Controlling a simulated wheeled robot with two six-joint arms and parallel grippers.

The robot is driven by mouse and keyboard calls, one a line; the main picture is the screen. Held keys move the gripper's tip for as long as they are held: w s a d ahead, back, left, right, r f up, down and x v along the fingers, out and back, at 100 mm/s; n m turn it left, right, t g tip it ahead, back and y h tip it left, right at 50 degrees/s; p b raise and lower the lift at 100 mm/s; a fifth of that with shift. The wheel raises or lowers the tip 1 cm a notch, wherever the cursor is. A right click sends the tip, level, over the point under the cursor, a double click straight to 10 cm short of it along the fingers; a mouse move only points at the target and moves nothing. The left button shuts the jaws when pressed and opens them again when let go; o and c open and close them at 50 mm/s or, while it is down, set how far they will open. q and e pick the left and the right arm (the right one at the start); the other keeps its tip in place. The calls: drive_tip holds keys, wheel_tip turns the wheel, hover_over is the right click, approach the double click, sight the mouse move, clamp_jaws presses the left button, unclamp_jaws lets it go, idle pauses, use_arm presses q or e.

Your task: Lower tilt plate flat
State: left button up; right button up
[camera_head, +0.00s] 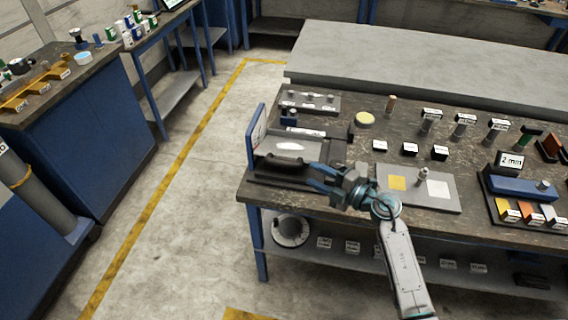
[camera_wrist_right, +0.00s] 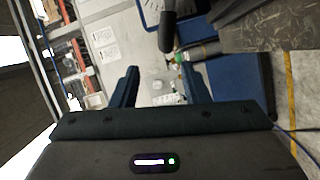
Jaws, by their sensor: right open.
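The tilt plate (camera_head: 296,147) is a pale grey plate at the left end of the workbench, above a dark base. It looks tilted, but its exact angle is hard to tell. A black bar handle (camera_head: 284,161) runs along its near edge. A blue upright panel with a white scale face (camera_head: 256,136) stands at its left side. My right gripper (camera_head: 312,178) is just right of the handle, open and apart from it. In the right wrist view, the open fingers (camera_wrist_right: 158,84) have nothing between them, and the dark handle (camera_wrist_right: 167,32) shows beyond them. My left gripper is out of view.
Right of the gripper lies a grey board (camera_head: 418,188) with a yellow and a pale square. Small posts and labelled blocks stand behind it. A blue holder (camera_head: 522,189) is at the right. Open floor (camera_head: 190,200) lies left of the workbench (camera_head: 345,203).

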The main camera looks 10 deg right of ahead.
sight(291, 167)
drive_tip(key=shift+g, duration=0.3)
drive_tip(key=p+x, duration=0.1)
drive_tip(key=x, duration=0.6)
drive_tip(key=p+x, duration=0.1)
drive_tip(key=x, duration=0.3)
drive_tip(key=shift+s+a+f+p, duration=0.1)
drive_tip(key=shift+s+f+p, duration=0.05)
drive_tip(key=shift+f+p, duration=0.15)
drive_tip(key=shift+c, duration=0.3)
clamp_jaws()
